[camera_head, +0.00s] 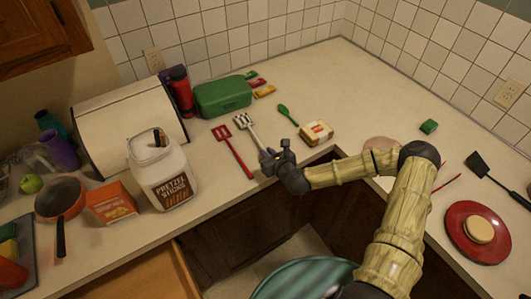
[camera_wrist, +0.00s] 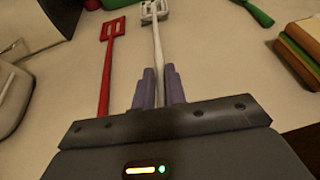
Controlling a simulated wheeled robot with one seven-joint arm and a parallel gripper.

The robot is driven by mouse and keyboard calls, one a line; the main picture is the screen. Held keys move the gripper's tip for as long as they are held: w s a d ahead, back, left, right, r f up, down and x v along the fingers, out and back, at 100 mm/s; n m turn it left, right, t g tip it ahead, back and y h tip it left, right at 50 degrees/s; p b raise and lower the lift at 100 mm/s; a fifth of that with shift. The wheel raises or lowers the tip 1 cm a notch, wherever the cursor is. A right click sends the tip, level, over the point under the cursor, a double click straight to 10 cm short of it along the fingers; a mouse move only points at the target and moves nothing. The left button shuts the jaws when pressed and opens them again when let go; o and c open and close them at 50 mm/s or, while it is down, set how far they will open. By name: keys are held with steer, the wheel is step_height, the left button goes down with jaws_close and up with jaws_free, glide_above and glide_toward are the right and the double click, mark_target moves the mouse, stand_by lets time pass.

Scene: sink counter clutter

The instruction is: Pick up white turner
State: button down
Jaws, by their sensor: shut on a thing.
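The white turner (camera_head: 247,126) has a slotted head and a long thin handle. Its head points to the back of the counter, and its handle runs toward my gripper (camera_head: 274,160). In the wrist view, my gripper (camera_wrist: 160,88) is shut on the handle of the white turner (camera_wrist: 157,40), with one finger on each side. I cannot tell whether the turner is lifted off the counter. A red slotted turner (camera_head: 232,148) lies just to the left, apart from the gripper; it also shows in the wrist view (camera_wrist: 106,65).
A green spoon (camera_head: 285,112) and a sandwich-like block (camera_head: 316,132) lie to the right. A pretzel jar (camera_head: 163,175) stands left, and a green box (camera_head: 222,97) sits behind. A black turner (camera_head: 480,165) and red plate (camera_head: 463,240) are far right. Open counter lies at the back right.

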step_height(320, 180, up, 9)
steer(key=shift+f+b, duration=0.2)
steer(key=shift+b, duration=0.4)
